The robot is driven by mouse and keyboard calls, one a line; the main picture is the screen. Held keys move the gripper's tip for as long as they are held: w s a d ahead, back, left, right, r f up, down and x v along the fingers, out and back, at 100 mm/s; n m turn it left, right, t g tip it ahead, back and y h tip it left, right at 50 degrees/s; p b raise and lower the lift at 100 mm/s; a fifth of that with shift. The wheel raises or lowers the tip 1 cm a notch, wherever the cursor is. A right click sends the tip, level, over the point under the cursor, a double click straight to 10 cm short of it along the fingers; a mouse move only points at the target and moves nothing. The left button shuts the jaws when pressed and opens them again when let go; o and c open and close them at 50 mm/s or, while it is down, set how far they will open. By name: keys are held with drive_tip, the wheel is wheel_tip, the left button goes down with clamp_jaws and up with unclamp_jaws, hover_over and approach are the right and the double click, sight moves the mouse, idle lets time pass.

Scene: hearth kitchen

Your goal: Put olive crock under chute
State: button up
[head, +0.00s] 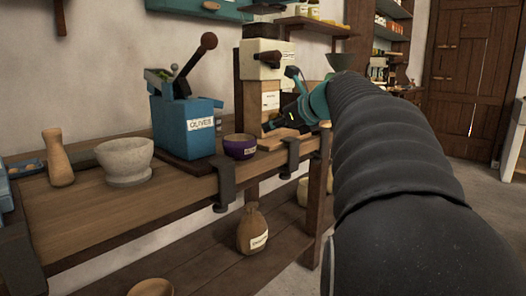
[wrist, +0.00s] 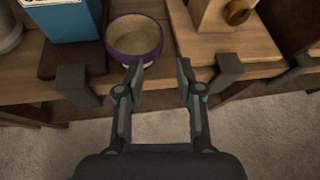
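A purple crock (head: 240,147) with a pale inside and a small label, too small to read, stands upright on the bench, just right of a blue box marked OLIVES (head: 190,125). In the wrist view the crock (wrist: 110,45) is beyond and left of my fingers, and its inside looks empty. The blue box has a dark lever on top and also shows in the wrist view (wrist: 68,20). I cannot make out a chute for certain. My gripper (wrist: 160,78) is open and empty, apart from the crock, over the bench's front edge. In the head view my arm partly hides it.
A wooden machine (head: 264,62) with a knob stands right of the crock. A stone mortar (head: 124,160) and wooden pestle (head: 58,158) stand left. Dark clamps (head: 226,187) grip the bench's front edge.

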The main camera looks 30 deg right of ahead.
drive_tip(key=s+a+f+n+g, duration=0.2)
drive_tip(key=s+a+f+n, duration=0.45)
drive_tip(key=a+n, duration=0.2)
drive_tip(key=s+a+f+n+g, duration=0.2)
drive_tip(key=s+a+f+n, duration=0.3)
drive_tip(key=a+f+n, duration=0.3)
drive_tip(key=s+a+f+n+g+h, duration=0.1)
drive_tip(key=s+a+f+n, duration=0.1)
drive_tip(key=s+f+n, duration=0.5)
drive_tip(key=s+a+f+n+g+h, duration=0.1)
drive_tip(key=s+a+f+n+g, duration=0.1)
drive_tip(key=s+f+n, duration=0.5)
drive_tip(key=shift+s+a+f+n, duration=0.35)
drive_tip(key=shift+s+a+n, duration=0.5)
drive_tip(key=shift+n, duration=0.2)
drive_tip(key=shift+r, duration=0.1)
wheel_tip(320, 180, up, 6)
drive_tip(key=p, duration=0.6)
